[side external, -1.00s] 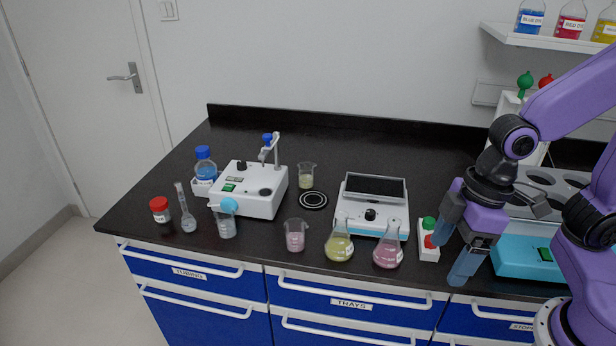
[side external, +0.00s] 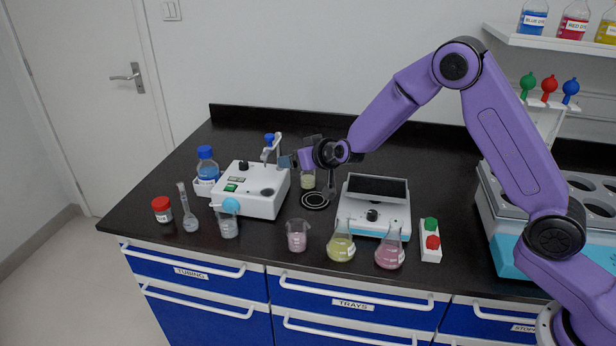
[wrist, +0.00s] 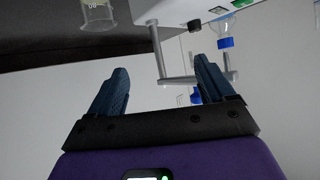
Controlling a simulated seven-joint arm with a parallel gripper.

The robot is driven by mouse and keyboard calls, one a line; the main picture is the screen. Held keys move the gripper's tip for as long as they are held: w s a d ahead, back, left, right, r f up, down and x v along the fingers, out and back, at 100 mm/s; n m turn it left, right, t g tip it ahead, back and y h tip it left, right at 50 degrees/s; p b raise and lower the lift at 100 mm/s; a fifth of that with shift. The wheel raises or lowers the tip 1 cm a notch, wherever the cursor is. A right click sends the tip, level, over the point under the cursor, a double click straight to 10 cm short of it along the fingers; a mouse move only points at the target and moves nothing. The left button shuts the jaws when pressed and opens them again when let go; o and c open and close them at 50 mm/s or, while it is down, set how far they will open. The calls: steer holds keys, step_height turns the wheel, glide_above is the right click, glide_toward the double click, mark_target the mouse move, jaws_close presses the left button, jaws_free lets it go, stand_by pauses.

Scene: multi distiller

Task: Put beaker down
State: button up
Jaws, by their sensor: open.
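A pink beaker (side external: 297,237) stands near the front edge, and another beaker (side external: 228,226) stands in front of the white device (side external: 258,192).
The white device's metal stand (wrist: 156,50) is close to my fingers. A blue-capped bottle (side external: 207,165) is left of the device. A white balance (side external: 374,204), yellow flask (side external: 341,242) and pink flask (side external: 390,247) stand right. Bench behind the beaker is clear.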

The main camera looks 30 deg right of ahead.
mark_target(308, 176)
steer(key=w+d+f+m+t+h, duration=0.2)
steer(key=w+d+h, duration=0.15)
steer(key=d, duration=0.35)
steer(key=f, duration=0.6)
steer(key=shift+w+d+f, duration=0.1)
steer(key=shift+w, duration=0.25)
steer(key=x, duration=0.3)
steer(key=shift+d+f, duration=0.1)
steer(key=shift+f, duration=0.3)
steer(key=shift+x, duration=0.95)
steer(key=c, duration=1.2)
steer(key=shift+r, duration=0.15)
